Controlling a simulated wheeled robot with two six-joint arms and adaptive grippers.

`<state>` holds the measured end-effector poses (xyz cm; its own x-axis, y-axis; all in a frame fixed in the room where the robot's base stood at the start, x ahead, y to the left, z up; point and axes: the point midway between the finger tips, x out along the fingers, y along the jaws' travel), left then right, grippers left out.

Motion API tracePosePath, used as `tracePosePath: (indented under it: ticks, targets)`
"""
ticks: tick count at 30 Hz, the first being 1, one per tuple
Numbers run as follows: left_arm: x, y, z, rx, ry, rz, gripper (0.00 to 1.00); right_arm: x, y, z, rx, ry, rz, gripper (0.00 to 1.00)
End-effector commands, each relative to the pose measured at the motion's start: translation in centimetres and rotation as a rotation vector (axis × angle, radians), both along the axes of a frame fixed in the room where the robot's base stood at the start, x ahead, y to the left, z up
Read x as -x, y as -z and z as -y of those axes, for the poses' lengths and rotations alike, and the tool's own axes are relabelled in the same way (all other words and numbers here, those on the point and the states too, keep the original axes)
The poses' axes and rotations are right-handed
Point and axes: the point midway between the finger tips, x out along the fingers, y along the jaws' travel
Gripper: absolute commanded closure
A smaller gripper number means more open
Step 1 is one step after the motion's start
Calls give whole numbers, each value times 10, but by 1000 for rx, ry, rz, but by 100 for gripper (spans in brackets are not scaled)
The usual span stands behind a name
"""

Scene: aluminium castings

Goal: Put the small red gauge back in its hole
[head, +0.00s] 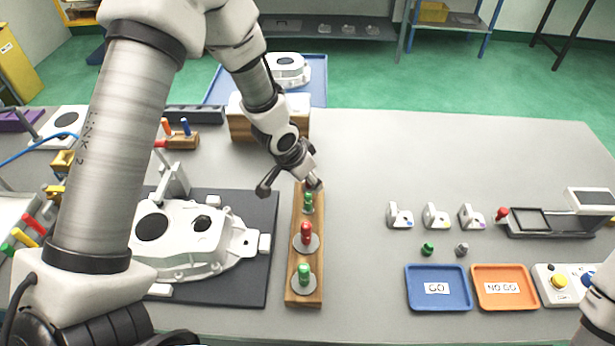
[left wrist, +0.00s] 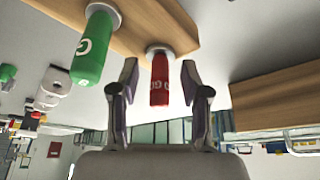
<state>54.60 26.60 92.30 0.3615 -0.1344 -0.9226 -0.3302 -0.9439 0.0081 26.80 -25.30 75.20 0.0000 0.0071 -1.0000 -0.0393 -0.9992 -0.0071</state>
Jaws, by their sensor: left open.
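The wooden gauge block (head: 293,289) stands at the middle of the table. A small green gauge (head: 307,202), a larger red gauge (head: 306,232) and a larger green gauge (head: 304,274) stand upright in it. My left gripper (head: 290,187) is over the block's far end and hides what stands there in the head view. In the left wrist view, the small red gauge (left wrist: 160,82) stands at the block's end with a pale ring at its base. My open left fingers (left wrist: 160,74) are on either side of it, apparently not touching. The small green gauge (left wrist: 92,48) is beside it.
A white casting (head: 190,240) lies on a dark mat (head: 262,285) left of the block. A blue GO tray (head: 438,302), an orange NO GO tray (head: 505,301), small parts and a scale (head: 550,224) are at the right. The table just right of the block is clear.

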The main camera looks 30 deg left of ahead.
Motion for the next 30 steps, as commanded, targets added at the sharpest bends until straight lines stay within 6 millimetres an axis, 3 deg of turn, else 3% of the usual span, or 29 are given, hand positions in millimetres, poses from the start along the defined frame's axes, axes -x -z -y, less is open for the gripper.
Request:
tracePosePath:
  ticks: [5, 12, 30]
  targets:
    - [4, -14, -2, 1, -2, 4, 53, 0, 0, 0, 0, 0, 0, 60]
    - [22, -60, -8, 4, -1, 4, 53, 0, 0, 0, 0, 0, 0, 60]
    - [43, -110, -16, 0, 0, 0, 53, 0, 0, 0, 0, 0, 0, 60]
